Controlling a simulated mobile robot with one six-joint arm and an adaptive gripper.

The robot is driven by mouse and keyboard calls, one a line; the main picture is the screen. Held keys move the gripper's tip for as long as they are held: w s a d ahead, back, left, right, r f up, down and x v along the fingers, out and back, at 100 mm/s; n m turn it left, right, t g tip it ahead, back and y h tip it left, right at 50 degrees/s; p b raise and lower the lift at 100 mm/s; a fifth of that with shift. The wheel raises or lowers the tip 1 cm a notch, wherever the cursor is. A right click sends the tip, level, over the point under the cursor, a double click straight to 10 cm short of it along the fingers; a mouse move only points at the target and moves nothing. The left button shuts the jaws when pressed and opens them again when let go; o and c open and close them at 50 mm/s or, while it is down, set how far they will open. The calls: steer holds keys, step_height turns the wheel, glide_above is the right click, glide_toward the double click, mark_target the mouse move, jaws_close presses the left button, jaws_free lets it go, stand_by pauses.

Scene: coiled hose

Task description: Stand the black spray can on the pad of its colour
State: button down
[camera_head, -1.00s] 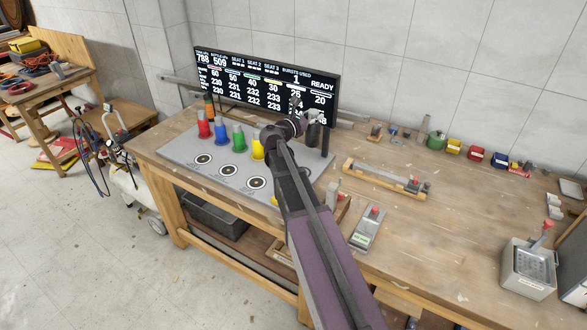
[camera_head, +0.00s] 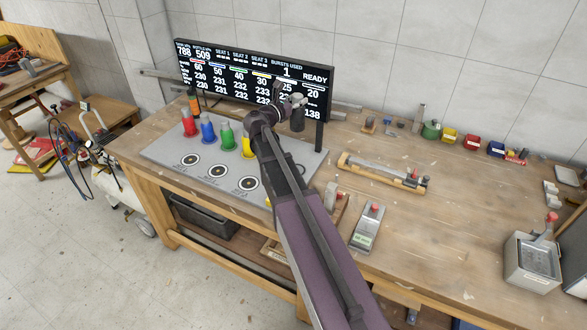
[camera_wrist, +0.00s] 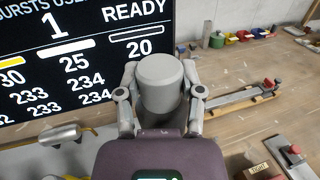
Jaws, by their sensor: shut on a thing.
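The black spray can (camera_head: 298,122) shows in the head view as a dark body with a light grey top, roughly upright, at the right rear of the grey board. In the wrist view it is a plain grey cylinder (camera_wrist: 160,85) seen from above. My gripper (camera_wrist: 160,98) is shut on it, one finger at each side. Its lower end is hidden, so I cannot tell whether it touches anything. Three round pads with dark and white rings (camera_head: 190,160) (camera_head: 218,170) (camera_head: 247,183) lie along the board's front. My arm hides part of the board, and I cannot make out a black pad.
The display (camera_head: 250,85) stands close behind, with a dark post (camera_head: 319,135) at right. The bench (camera_head: 440,205) is fairly clear in its middle right.

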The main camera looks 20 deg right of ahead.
mark_target(292, 128)
steer(key=shift+w+f+b, duration=0.2)
steer(key=shift+f+b, duration=0.1)
steer(key=shift+f, duration=0.15)
steer(key=shift+s+a+f+b, duration=0.1)
steer(key=shift+s+f+b, duration=0.1)
steer(key=shift+b, duration=0.15)
steer(key=shift+w+f+b, duration=0.15)
steer(key=shift+f+b, duration=0.65)
steer(key=shift+f, duration=0.1)
step_height(292, 128, down, 7)
steer(key=b, duration=0.7)
step_height(292, 128, down, 6)
steer(key=b, duration=0.6)
steer(key=shift+f, duration=0.15)
steer(key=shift+f+b, duration=1.85)
steer(key=shift+b, duration=0.25)
steer(key=shift+f, duration=0.1)
